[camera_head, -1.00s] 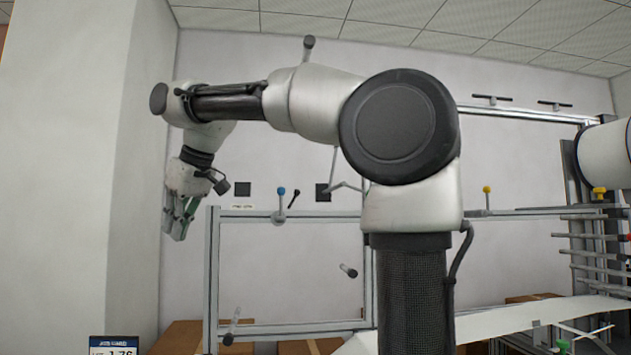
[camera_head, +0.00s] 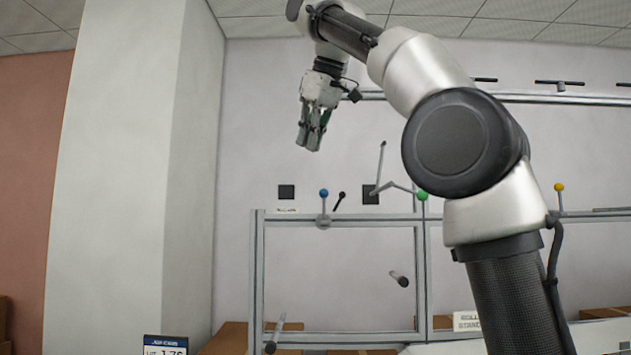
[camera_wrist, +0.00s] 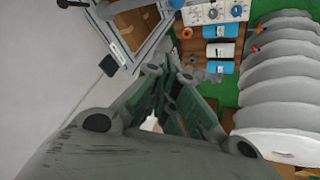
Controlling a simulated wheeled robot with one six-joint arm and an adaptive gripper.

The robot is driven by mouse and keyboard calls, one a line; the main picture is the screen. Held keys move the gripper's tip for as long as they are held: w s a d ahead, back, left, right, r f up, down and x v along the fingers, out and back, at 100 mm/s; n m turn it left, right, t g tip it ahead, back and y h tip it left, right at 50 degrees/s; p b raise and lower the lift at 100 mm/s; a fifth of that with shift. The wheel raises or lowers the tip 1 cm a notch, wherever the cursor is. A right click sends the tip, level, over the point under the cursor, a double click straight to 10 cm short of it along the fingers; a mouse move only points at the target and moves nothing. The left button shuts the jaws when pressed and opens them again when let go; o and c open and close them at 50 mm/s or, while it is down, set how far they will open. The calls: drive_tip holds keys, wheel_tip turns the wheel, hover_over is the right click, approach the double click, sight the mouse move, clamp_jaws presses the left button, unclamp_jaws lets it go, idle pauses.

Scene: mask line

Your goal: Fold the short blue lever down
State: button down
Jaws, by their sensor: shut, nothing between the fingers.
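The short blue lever (camera_head: 323,194) has a round blue knob on a thin grey stem. In the head view it stands upright from a round mount on the top rail of the metal frame. My gripper (camera_head: 308,148) points downward with its fingers together and nothing in them. It appears above and slightly left of the blue knob in the picture, apart from it; the depth between them is hard to tell.
A small black-knobbed lever (camera_head: 340,196) is just right of the blue one. A green-knobbed lever (camera_head: 422,195) and a yellow-knobbed lever (camera_head: 559,188) stand farther right. The metal frame (camera_head: 258,290) spans below. The wrist view shows blue cylinders (camera_wrist: 221,51) and stacked pale discs (camera_wrist: 283,88).

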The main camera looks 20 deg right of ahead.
drive_tip(key=shift+f, duration=0.1)
hover_over(324, 206)
drive_tip(key=w+a, duration=0.2)
wheel_tip(324, 206, down, 9)
idle(0.6)
drive_tip(key=shift+s+a+t, duration=0.15)
drive_tip(key=shift+s+t, duration=0.15)
drive_tip(key=shift+t, duration=0.2)
drive_tip(key=shift+s+a+t, duration=0.1)
drive_tip(key=shift+s+t, duration=0.2)
